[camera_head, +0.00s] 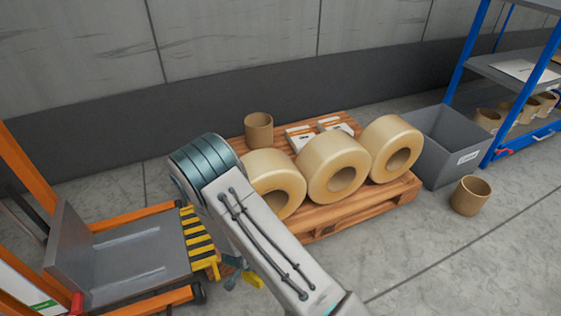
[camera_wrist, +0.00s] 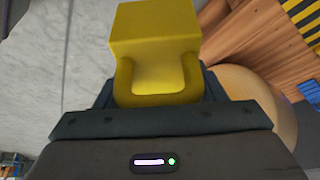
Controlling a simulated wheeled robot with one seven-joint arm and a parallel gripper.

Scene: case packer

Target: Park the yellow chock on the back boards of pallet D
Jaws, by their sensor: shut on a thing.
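The yellow chock (camera_wrist: 155,35) is between the jaws of my gripper (camera_wrist: 155,90) in the wrist view, its block end sticking out past them. In the head view the chock (camera_head: 254,279) shows low, near the front left of the pallet, with my gripper (camera_head: 233,279) small and partly hidden behind my arm. The wooden pallet (camera_head: 335,217) carries three big cream rolls along its front. Its back boards (camera_head: 285,122) hold a brown tub (camera_head: 259,131) and two white items (camera_head: 301,138). I see no letter D on it.
An orange lift truck (camera_head: 130,217) with a grey plate and a yellow-black striped edge (camera_head: 198,238) stands at left. A grey bin (camera_head: 437,150), a loose brown tub (camera_head: 470,196) and a blue shelf (camera_head: 466,40) are at right. A wall stands behind.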

